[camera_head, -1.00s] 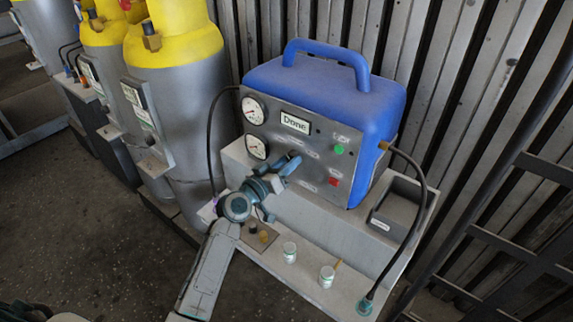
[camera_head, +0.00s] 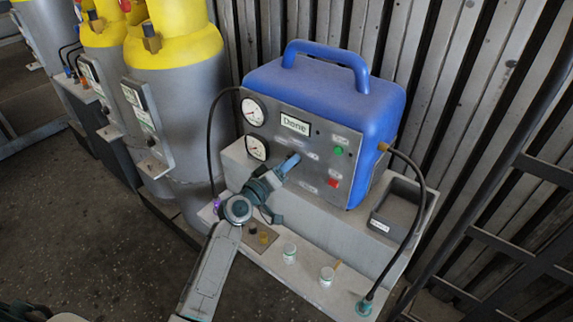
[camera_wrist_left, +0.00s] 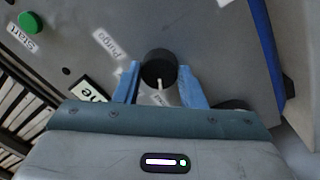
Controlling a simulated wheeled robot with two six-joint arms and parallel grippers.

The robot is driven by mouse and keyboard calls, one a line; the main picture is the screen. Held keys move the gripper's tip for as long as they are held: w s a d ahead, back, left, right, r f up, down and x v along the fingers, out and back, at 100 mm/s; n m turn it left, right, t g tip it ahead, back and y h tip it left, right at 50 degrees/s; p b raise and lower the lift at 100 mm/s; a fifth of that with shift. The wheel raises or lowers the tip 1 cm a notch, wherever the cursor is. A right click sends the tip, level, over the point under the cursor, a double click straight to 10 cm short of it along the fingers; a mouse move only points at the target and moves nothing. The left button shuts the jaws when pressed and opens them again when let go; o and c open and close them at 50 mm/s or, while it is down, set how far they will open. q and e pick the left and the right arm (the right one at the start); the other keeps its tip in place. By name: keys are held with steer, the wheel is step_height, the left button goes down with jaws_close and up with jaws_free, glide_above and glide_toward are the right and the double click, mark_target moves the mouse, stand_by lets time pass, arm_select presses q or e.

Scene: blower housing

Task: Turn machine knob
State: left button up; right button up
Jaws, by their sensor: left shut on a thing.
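The blue machine (camera_head: 330,95) stands on a grey bench with its grey front panel facing me. My left gripper (camera_head: 292,160) reaches the lower middle of that panel. In the left wrist view, the black round knob (camera_wrist_left: 159,68) with a pale pointer mark sits between the two blue fingers of my left gripper (camera_wrist_left: 158,84), which is shut on it. In the head view the gripper hides the knob. The panel display reads "Done" (camera_head: 295,123).
Two gauges (camera_head: 253,112) are on the panel's left, with a green button (camera_head: 338,151) and a red switch (camera_head: 333,183) on its right. White jars (camera_head: 290,254) stand on the bench's front ledge. Hoses run on both sides; yellow-topped cylinders (camera_head: 172,40) stand left.

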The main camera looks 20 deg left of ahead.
arm_select(q)
steer(key=shift+f, duration=0.1)
steer(key=o, duration=1)
steer(key=shift+b+v, duration=1.05)
steer(key=shift+v, duration=4.35)
